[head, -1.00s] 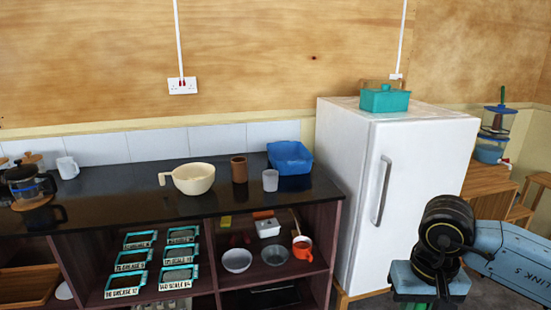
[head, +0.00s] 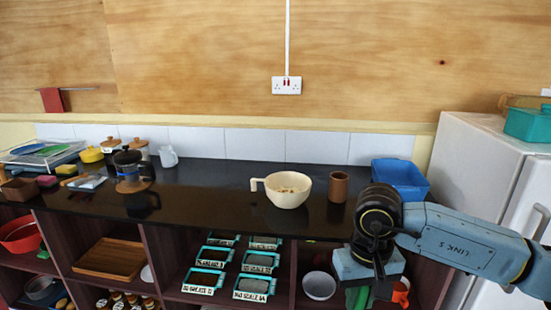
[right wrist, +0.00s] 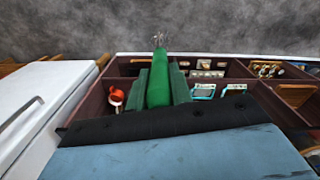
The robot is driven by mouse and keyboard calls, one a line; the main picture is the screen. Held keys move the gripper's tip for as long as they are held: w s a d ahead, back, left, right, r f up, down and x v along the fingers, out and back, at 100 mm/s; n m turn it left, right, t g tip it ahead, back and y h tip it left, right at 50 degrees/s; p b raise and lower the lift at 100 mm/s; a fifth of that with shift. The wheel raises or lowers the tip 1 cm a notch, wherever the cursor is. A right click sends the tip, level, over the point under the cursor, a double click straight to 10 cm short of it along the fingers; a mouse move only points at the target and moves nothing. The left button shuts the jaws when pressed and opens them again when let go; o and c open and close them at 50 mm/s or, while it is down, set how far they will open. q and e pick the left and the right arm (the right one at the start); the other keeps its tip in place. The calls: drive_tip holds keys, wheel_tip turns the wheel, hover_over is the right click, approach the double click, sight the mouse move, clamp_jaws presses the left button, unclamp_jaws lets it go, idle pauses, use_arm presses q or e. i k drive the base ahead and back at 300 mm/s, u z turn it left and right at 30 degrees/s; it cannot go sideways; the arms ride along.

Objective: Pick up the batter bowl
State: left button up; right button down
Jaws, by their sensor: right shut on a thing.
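The batter bowl (head: 288,199) is a cream bowl with a side handle pointing left. It stands upright on the black counter, and some pale brownish contents show inside it. My right gripper (head: 360,298) is low in front of the shelves, below and to the right of the bowl, apart from it. In the right wrist view the right gripper (right wrist: 158,88) is shut on a whisk (right wrist: 158,64) with a green handle and wire end. The bowl cannot be made out in that view. My left gripper is not in view.
On the black counter (head: 225,195), a brown cup (head: 338,187) stands right of the bowl and a blue bin (head: 402,176) farther right. A French press (head: 130,172) and white jug (head: 168,157) stand left. The white fridge (head: 470,170) is at right.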

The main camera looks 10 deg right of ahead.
sight(287, 189)
drive_tip(key=u, duration=0.2)
drive_tip(key=i, duration=0.9)
drive_tip(key=z, duration=0.6)
drive_tip(key=i, duration=0.7)
drive_tip(key=z, duration=0.05)
